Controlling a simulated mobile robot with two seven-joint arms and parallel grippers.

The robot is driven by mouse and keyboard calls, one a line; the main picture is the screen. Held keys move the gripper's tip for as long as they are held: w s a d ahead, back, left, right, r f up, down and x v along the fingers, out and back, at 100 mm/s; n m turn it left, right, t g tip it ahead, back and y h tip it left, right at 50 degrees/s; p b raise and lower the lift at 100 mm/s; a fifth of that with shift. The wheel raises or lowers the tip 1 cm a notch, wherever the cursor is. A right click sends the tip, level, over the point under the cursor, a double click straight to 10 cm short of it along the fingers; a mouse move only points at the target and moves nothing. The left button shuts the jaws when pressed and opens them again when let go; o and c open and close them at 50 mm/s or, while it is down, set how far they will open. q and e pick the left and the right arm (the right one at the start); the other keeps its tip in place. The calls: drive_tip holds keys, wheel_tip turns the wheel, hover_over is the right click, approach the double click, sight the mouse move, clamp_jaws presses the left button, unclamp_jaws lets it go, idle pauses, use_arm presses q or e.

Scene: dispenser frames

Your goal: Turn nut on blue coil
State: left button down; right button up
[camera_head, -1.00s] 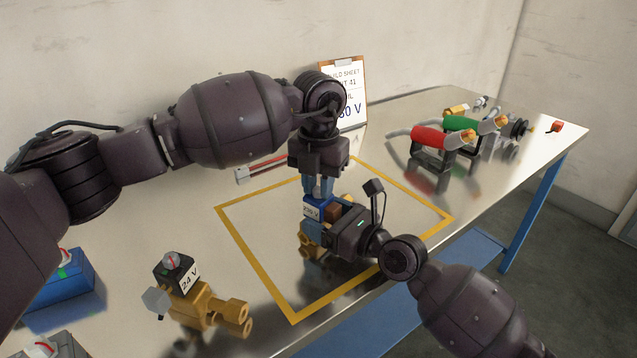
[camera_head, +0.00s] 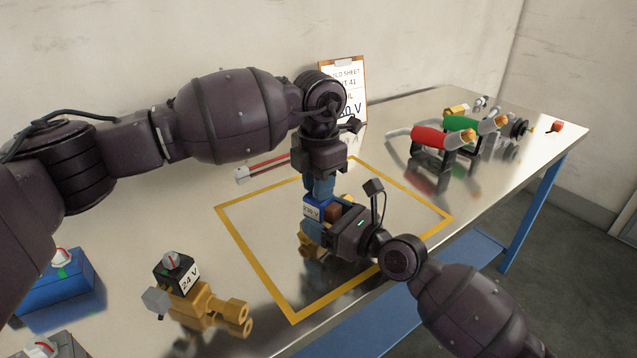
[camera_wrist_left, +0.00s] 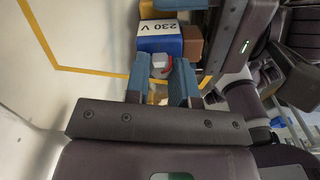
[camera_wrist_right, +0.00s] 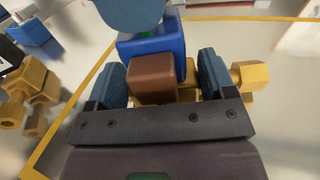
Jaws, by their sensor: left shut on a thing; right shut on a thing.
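The blue coil (camera_head: 312,209), labelled 230 V, sits on a brass valve body (camera_head: 308,245) inside the yellow outline. The coil also shows in the left wrist view (camera_wrist_left: 160,41). My left gripper (camera_head: 319,190) points down from above, shut on the grey nut (camera_wrist_left: 160,62) with a red mark on top of the coil. My right gripper (camera_wrist_right: 162,80) comes in from the front right, its fingers either side of the brown block (camera_wrist_right: 152,78) and the brass body. It is shut on the valve body; the contact is partly hidden.
A brass valve with a black 24 V coil (camera_head: 175,272) stands at the front left, near a blue block (camera_head: 62,285). A build sheet (camera_head: 350,90) stands behind.

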use_arm(q)
drive_tip(key=m, duration=0.5)
drive_tip(key=shift+m, duration=0.4)
idle(0.4)
drive_tip(key=c, duration=1)
unclamp_jaws()
drive_tip(key=shift+o, duration=0.2)
drive_tip(key=shift+r, duration=0.1)
wheel_tip(320, 180, up, 12)
